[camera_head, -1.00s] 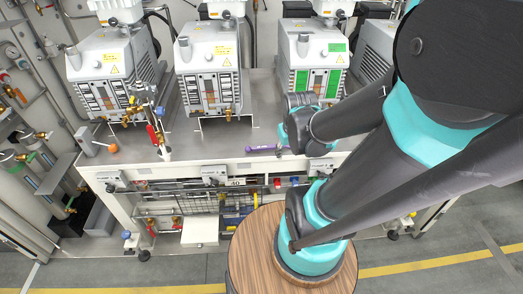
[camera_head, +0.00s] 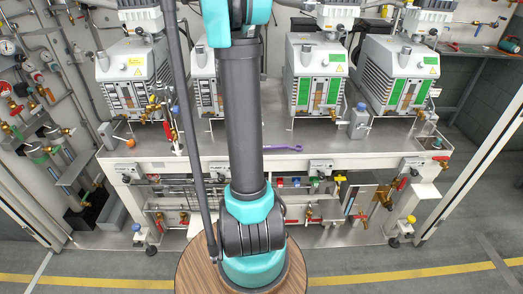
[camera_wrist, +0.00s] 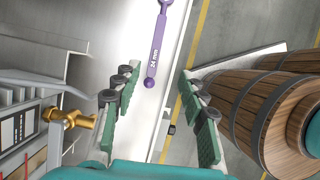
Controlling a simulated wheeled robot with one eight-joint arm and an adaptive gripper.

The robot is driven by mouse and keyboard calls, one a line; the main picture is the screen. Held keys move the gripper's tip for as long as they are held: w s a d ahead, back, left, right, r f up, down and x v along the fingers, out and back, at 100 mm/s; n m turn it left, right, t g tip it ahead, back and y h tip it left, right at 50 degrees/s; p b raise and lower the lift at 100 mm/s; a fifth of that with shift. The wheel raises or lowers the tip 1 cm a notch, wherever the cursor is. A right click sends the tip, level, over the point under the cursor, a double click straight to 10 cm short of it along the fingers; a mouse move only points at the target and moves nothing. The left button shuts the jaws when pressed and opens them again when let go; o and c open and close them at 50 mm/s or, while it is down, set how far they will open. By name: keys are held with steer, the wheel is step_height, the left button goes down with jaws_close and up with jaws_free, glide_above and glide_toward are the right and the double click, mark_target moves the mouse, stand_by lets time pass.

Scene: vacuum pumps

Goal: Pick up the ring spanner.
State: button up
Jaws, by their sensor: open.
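The ring spanner (camera_head: 283,148) is purple and lies flat on the steel bench top near its front edge, right of my arm. In the wrist view the spanner (camera_wrist: 157,48) shows "24 mm" on its shaft, with a ring at the top edge of the picture and a rounded end nearer me. My gripper (camera_wrist: 157,84) is open and empty. Its green-padded fingers stand on either side of the spanner's near end, apart from it, with the spanner seen beyond them. The head view does not show the gripper; my arm stands in front of the bench there.
Several vacuum pumps (camera_head: 315,78) stand along the back of the bench. A brass valve (camera_wrist: 70,121) is left of my fingers in the wrist view. Wooden barrels (camera_wrist: 262,105) show on the right. The bench top (camera_head: 330,140) around the spanner is mostly clear.

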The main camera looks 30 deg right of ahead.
glide_toward(277, 147)
step_height(277, 147, down, 3)
steer(key=shift+w+f, duration=0.1)
steer(key=shift+w, duration=0.05)
steer(key=shift+w+x, duration=0.15)
steer(key=shift+x, duration=0.75)
steer(key=shift+w+x, duration=0.2)
steer(key=shift+x, duration=0.65)
steer(key=shift+w+x, duration=0.15)
steer(key=shift+x, duration=0.75)
steer(key=shift+s+f, duration=0.1)
steer(key=shift+c, duration=0.3)
jaws_close()
